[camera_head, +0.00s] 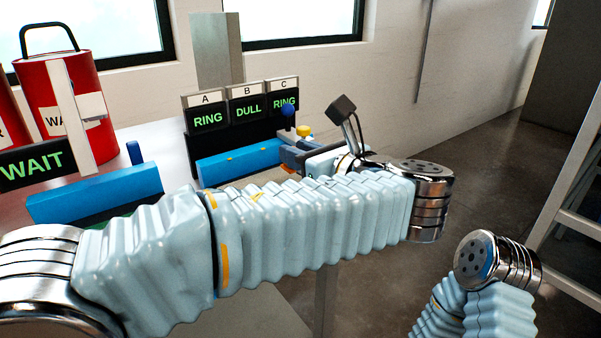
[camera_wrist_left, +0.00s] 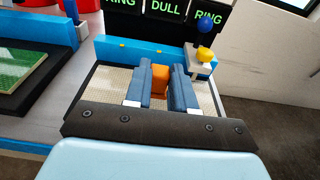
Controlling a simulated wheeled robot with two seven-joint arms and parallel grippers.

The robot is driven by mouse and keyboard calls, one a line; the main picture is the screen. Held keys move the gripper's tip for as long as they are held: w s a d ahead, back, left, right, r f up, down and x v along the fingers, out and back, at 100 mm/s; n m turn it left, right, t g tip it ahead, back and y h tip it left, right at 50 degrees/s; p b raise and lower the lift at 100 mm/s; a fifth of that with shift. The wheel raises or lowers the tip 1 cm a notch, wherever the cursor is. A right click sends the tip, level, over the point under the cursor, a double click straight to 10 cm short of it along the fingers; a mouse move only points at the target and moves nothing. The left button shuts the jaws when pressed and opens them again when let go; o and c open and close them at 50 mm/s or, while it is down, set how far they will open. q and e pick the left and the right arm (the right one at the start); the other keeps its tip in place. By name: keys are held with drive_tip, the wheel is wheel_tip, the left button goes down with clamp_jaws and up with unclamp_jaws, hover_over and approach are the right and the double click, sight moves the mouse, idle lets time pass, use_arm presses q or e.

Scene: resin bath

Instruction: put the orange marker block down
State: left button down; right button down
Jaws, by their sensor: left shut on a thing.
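The orange marker block (camera_wrist_left: 160,78) is between the blue-grey fingers of my left gripper (camera_wrist_left: 159,88) in the left wrist view. The fingers are shut on its sides and hide part of it. Below is a pale textured surface (camera_wrist_left: 113,80) with a blue bar along its far side (camera_wrist_left: 128,50). I cannot tell whether the block touches that surface. In the head view my left gripper (camera_head: 300,155) is mostly hidden behind its own arm, at the right end of the bench. My right gripper is not in view; only part of its arm shows at lower right.
Signs A, B and C (camera_head: 247,112) stand behind the blue bar, reading RING, DULL, RING. A blue ball (camera_wrist_left: 206,22) and yellow knob (camera_wrist_left: 205,54) stand close right of the fingers. A green board (camera_wrist_left: 22,68) lies at left. Red containers (camera_head: 65,95) and a WAIT sign (camera_head: 32,164) stand left.

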use_arm(q)
drive_tip(key=shift+w+f, duration=0.15)
drive_tip(key=shift+f, duration=0.75)
drive_tip(key=shift+w+f, duration=0.1)
drive_tip(key=shift+f, duration=0.8)
drive_tip(key=shift+f, duration=0.15)
drive_tip(key=c, duration=0.9)
unclamp_jaws()
drive_tip(key=shift+c, duration=0.2)
drive_tip(key=shift+s+d+r, duration=0.15)
drive_tip(key=shift+s+r, duration=0.05)
drive_tip(key=v, duration=1.1)
drive_tip(key=shift+s, duration=0.25)
drive_tip(key=shift+d, duration=0.15)
